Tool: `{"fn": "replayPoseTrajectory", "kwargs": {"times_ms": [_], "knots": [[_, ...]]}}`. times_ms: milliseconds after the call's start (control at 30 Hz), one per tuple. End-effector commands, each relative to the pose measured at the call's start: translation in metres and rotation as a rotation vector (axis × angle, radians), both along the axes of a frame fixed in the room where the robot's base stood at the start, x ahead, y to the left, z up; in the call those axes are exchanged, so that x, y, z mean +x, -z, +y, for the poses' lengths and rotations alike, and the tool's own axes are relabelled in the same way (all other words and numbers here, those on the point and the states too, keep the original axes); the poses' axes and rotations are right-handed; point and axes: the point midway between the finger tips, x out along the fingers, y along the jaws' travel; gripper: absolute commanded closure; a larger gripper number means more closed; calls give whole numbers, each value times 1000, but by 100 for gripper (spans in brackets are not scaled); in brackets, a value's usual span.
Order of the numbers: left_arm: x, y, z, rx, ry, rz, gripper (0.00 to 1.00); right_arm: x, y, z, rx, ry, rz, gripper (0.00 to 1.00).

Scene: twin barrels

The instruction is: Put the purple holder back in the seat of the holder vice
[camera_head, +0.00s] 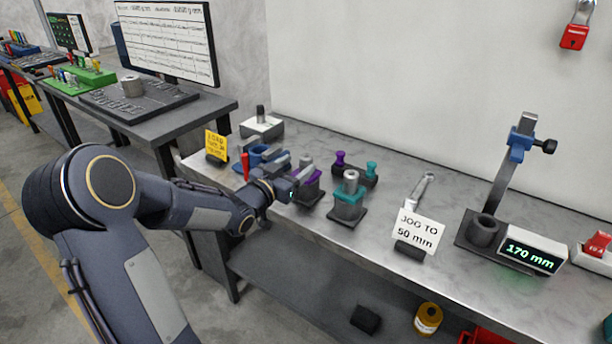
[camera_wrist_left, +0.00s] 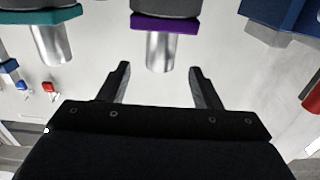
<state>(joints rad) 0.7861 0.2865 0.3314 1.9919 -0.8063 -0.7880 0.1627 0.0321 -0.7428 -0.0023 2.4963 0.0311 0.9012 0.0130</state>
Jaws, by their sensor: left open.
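My left gripper (camera_head: 293,183) is open and empty beside a purple-topped piece (camera_head: 309,192) with a dark lower body. In the left wrist view my gripper (camera_wrist_left: 162,85) has its fingers apart; the purple plate (camera_wrist_left: 165,24) with a bare silver cylinder is just beyond the fingertips, not between them. A small purple knobbed piece (camera_head: 340,158) stands in a dark rack behind. I cannot tell for sure which purple piece is the holder. A blue vice-like fixture (camera_head: 256,157), perhaps the holder vice, stands left of the gripper; its seat is not clear.
A teal-topped piece (camera_head: 348,207) stands close right of the purple one. A teal knob (camera_head: 371,167), a wrench (camera_head: 420,189), a "JOG TO 50 mm" sign (camera_head: 417,231) and a display reading 170 mm (camera_head: 531,257) are farther right. The front bench strip is partly clear.

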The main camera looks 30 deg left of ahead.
Motion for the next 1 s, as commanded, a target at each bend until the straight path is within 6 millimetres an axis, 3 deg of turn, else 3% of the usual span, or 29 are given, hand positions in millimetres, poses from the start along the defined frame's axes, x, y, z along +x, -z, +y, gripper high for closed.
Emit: {"fn": "replayPoseTrajectory", "kwargs": {"times_ms": [300, 600, 1000], "knots": [[44, -1, -4, 0, 1, 0, 42, 0, -7, 0, 0, 0, 0, 64], [48, -1, -4, 0, -1, 2, 43, 0, -7, 0, 0, 0, 0, 64], [48, -1, -4, 0, -1, 2, 96, 0, -7, 0, 0, 0, 0, 64]]}}
